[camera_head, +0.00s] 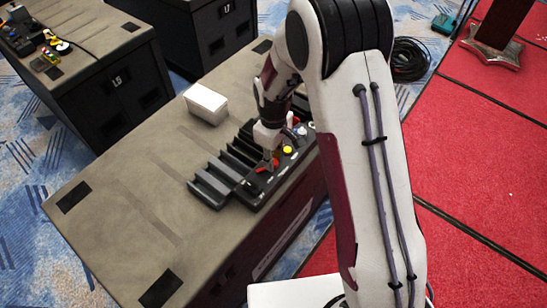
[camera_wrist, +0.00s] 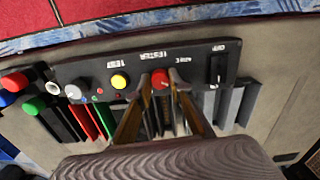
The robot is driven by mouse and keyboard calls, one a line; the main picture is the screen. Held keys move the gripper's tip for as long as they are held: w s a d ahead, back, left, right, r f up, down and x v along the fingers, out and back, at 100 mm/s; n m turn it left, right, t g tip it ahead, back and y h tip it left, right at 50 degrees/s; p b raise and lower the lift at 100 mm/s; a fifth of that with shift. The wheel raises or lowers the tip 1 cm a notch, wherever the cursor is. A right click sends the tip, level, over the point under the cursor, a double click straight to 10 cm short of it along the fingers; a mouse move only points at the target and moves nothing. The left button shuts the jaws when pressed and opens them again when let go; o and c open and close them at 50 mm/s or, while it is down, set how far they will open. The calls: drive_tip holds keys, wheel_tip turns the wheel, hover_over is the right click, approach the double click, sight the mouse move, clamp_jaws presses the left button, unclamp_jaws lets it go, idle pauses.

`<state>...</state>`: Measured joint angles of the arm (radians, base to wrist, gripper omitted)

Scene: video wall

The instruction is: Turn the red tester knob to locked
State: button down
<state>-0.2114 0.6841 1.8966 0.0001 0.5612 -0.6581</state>
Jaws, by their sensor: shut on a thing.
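The red tester knob (camera_wrist: 160,78) sits on a black control panel (camera_wrist: 197,55) under a white label that seems to read TESTER. In the wrist view my gripper (camera_wrist: 161,84) has one finger on each side of the knob and is shut on it. The fingers hide the knob's sides and part of its lower face, and I cannot tell which position it points to. In the head view my gripper (camera_head: 269,158) reaches down to the panel, with red (camera_head: 262,169) showing beside the fingertips.
A yellow button (camera_wrist: 120,81), a grey-white knob (camera_wrist: 73,92) and a black switch (camera_wrist: 217,68) share the panel. Dark slotted racks (camera_head: 212,187) adjoin it. A white box (camera_head: 206,103) stands farther back on the case top (camera_head: 110,215), which is bare at left.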

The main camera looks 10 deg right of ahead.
drive_tip(key=m, duration=0.6)
drive_tip(key=shift+m, duration=0.3)
drive_tip(key=m, duration=0.5)
drive_tip(key=shift+m, duration=0.3)
drive_tip(key=c, duration=1.8)
unclamp_jaws()
drive_tip(key=shift+r, duration=6.05)
